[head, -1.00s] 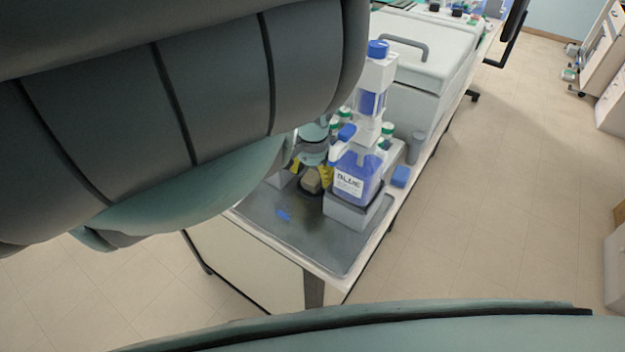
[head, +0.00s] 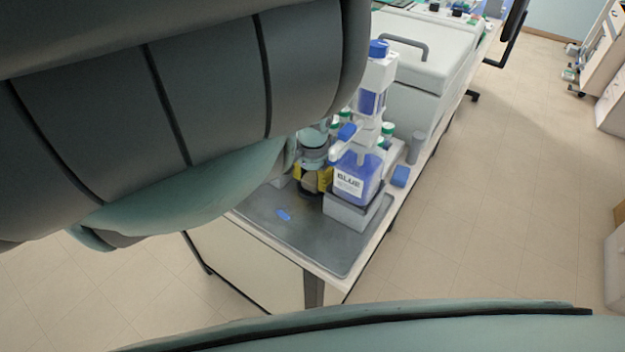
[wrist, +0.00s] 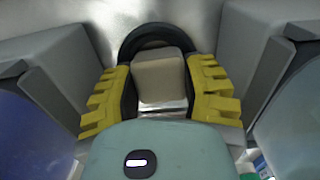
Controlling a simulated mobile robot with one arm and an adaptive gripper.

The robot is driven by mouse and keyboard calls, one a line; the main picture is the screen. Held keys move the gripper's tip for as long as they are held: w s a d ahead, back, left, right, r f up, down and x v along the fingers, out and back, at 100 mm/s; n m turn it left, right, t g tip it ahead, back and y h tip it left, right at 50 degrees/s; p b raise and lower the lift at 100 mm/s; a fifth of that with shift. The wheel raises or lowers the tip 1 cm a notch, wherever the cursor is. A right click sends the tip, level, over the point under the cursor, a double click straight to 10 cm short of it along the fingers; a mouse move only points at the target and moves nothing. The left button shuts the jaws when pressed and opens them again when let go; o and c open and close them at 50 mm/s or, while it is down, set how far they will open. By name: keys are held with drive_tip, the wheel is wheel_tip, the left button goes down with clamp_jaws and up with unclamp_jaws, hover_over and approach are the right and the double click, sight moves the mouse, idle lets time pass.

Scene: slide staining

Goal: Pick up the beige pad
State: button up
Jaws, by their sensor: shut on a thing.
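The beige pad (wrist: 160,78) is a small block between the yellow fingers of my gripper (wrist: 164,95) in the wrist view. The fingers press on its left and right sides. A dark round rim shows just behind the pad. In the head view my gripper (head: 314,180) is low over the grey tray, beside the bottle labelled BLUE, with the pad (head: 309,182) partly visible between its fingers. I cannot tell whether the pad is clear of the surface under it.
The blue bottle (head: 352,185) stands in a grey holder (head: 350,212) just right of my gripper. A blue block (head: 400,176) lies at the right edge.

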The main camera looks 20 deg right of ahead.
sight(312, 176)
drive_tip(key=shift+c, duration=0.4)
drive_tip(key=shift+r, duration=0.1)
drive_tip(key=shift+w+r, duration=0.1)
drive_tip(key=shift+r, duration=0.85)
wheel_tip(312, 176, up, 8)
drive_tip(key=p, duration=0.2)
drive_tip(key=shift+p, duration=0.35)
drive_tip(key=o, duration=0.4)
drive_tip(key=shift+c, duration=0.2)
clamp_jaws()
